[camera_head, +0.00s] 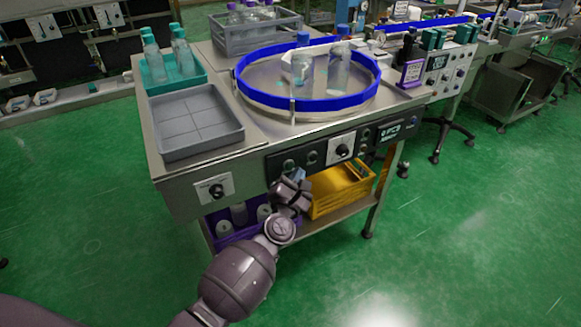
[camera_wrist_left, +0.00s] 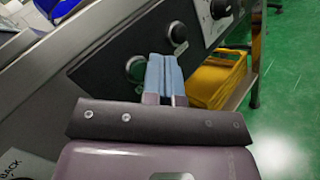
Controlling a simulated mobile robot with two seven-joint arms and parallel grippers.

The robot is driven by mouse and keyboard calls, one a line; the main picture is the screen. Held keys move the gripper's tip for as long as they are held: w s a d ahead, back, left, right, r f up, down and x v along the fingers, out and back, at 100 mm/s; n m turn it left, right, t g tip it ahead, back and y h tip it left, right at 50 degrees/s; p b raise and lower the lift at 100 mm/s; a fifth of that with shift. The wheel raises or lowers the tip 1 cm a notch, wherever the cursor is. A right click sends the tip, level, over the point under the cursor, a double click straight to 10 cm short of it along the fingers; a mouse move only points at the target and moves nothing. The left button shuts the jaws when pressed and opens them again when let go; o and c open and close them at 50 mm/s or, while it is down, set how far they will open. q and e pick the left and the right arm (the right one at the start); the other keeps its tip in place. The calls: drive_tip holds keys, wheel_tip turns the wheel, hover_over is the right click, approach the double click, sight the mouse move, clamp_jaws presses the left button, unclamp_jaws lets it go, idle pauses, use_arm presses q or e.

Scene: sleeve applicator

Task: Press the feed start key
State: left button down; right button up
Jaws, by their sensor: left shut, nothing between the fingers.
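The black control panel (camera_head: 325,151) on the front of the steel table carries two round dark buttons, a left one (camera_head: 288,164) and a right one (camera_head: 312,157). Their labels are too small to read, so I cannot tell which is the feed start key. My left gripper (camera_head: 298,175) is shut and empty, just in front of and below the buttons. In the left wrist view its blue fingertips (camera_wrist_left: 165,62) overlap the panel just right of the left button (camera_wrist_left: 136,68) and below the right button (camera_wrist_left: 178,32). I cannot tell whether they touch the panel. My right gripper is not in view.
A rotary knob (camera_head: 342,149) sits right of the buttons, and another knob plate (camera_head: 214,189) is at the front left. A yellow crate (camera_head: 338,190) stands on the shelf below. A blue-rimmed turntable (camera_head: 308,106) and a grey tray (camera_head: 197,121) are on top.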

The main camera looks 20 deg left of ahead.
use_arm(q)
drive_tip(key=shift+w+a, duration=0.1)
drive_tip(key=shift+a, duration=0.1)
drive_tip(key=shift+w+a, duration=0.15)
